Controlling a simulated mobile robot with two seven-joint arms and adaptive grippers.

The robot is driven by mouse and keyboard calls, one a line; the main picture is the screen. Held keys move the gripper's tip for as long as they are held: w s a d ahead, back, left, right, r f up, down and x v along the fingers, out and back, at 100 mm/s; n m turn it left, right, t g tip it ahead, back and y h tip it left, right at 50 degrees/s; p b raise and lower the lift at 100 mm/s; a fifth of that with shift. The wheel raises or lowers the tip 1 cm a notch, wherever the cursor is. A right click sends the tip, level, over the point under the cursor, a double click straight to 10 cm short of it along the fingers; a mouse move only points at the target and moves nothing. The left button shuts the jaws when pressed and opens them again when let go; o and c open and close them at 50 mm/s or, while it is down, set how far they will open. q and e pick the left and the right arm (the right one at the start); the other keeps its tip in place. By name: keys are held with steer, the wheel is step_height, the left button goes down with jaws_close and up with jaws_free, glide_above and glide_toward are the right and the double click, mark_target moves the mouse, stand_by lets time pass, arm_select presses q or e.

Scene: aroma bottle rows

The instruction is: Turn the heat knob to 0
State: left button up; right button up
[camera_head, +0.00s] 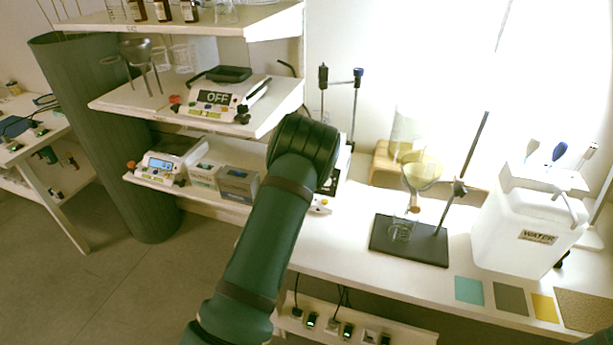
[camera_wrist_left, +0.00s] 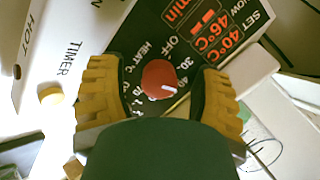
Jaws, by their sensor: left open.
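The red heat knob (camera_wrist_left: 159,79) sits on a black panel in the left wrist view, beside the text HEAT°C. Its white pointer mark faces right and slightly down, near the 40 marking. OFF and 30 are printed above and to its right. The display (camera_wrist_left: 208,30) reads 46°C and a set 40°C in red. My left gripper (camera_wrist_left: 160,72) is open, its yellow fingers on either side of the knob, with gaps visible. In the head view my left arm hides this gripper and most of the device (camera_head: 321,205). My right gripper is out of view.
A dark stand base (camera_head: 408,240) with a funnel and glassware stands right of my arm. A white WATER container (camera_head: 530,220) stands farther right. Left are shelves with an OFF-display device (camera_head: 215,97) and another small device (camera_head: 165,163). Coloured mats lie along the front edge.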

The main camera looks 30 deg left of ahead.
arm_select(q)
jaws_close()
stand_by(0.3)
steer(key=n, duration=0.3)
steer(key=n+h, duration=0.1)
steer(key=n, duration=0.1)
steer(key=shift+n+g, duration=0.3)
steer(key=n+h+b, duration=0.1)
steer(key=n+b, duration=0.1)
steer(key=n, duration=0.3)
steer(key=shift+d+f+n, duration=0.1)
steer(key=shift+n, duration=0.3)
steer(key=shift+d+n+h+b, duration=0.1)
steer(key=shift+n+h+b, duration=0.2)
steer(key=shift+n, duration=1.3)
